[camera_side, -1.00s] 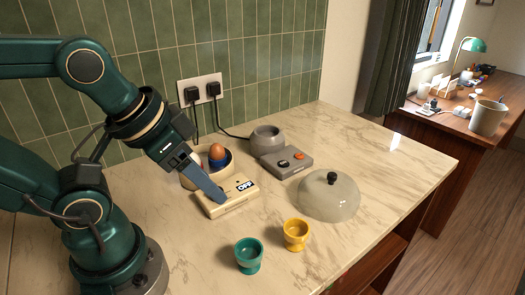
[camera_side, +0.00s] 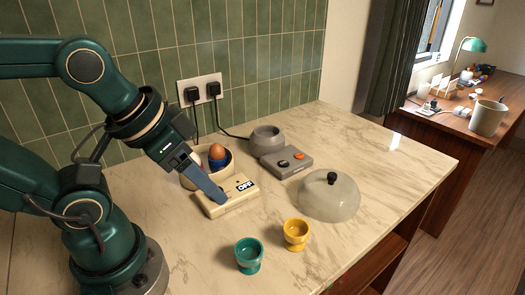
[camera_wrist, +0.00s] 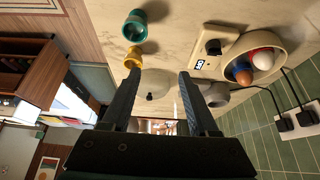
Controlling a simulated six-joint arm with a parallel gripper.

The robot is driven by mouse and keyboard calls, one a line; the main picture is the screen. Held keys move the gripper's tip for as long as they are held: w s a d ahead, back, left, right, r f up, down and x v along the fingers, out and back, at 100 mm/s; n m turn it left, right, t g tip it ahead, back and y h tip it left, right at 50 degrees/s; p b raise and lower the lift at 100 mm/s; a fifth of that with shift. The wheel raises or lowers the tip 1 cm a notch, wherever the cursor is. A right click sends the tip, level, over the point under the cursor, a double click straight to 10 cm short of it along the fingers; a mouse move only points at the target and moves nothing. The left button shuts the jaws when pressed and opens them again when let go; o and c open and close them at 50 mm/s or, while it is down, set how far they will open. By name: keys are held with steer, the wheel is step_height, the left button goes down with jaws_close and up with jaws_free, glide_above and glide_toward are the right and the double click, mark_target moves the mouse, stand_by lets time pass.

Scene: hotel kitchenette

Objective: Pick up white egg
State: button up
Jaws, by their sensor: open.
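The white egg (camera_wrist: 263,60) lies in a round cream egg cooker (camera_wrist: 281,45) in the wrist view, next to a brown egg (camera_wrist: 243,74) and something blue. In the side view the cooker's bowl (camera_side: 226,172) stands near the tiled wall, and the brown egg (camera_side: 217,151) shows in it. I cannot make out the white egg there. My gripper (camera_side: 221,201) is in front of the bowl, above the cooker's base with the OFF label (camera_side: 245,186). In the wrist view my gripper (camera_wrist: 160,74) has its two fingers apart with nothing held between them; the cooker is outside them, to the right.
A grey cooker (camera_side: 290,162) stands right of the cream one, with a clear dome lid (camera_side: 328,198) in front of it. A teal cup (camera_side: 248,256) and a yellow cup (camera_side: 296,235) stand near the front edge. Wall plugs (camera_side: 201,91) have cords. The counter's right end is clear.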

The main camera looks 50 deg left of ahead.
stand_by(0.3)
steer(key=w+a+r+n+g+y, duration=0.1)
steer(key=w+a+n, duration=0.35)
steer(key=n, duration=0.65)
steer(key=w+a+r+n+g, duration=0.1)
steer(key=w+a+n, duration=0.35)
steer(key=n, duration=0.65)
steer(key=s+a+f+n+g, duration=0.1)
steer(key=a+f+n, duration=0.1)
steer(key=a+n, duration=0.1)
steer(key=a+f+n+g, duration=0.1)
steer(key=a+f+n, duration=0.2)
steer(key=a, duration=0.3)
steer(key=s+a+f+n+g+h, duration=0.1)
steer(key=a+f+n, duration=0.2)
steer(key=a, duration=0.2)
steer(key=shift+s+a+n+g, duration=0.25)
steer(key=shift+s+n+g, duration=0.05)
steer(key=shift+s, duration=0.05)
steer(key=shift+f, duration=2.35)
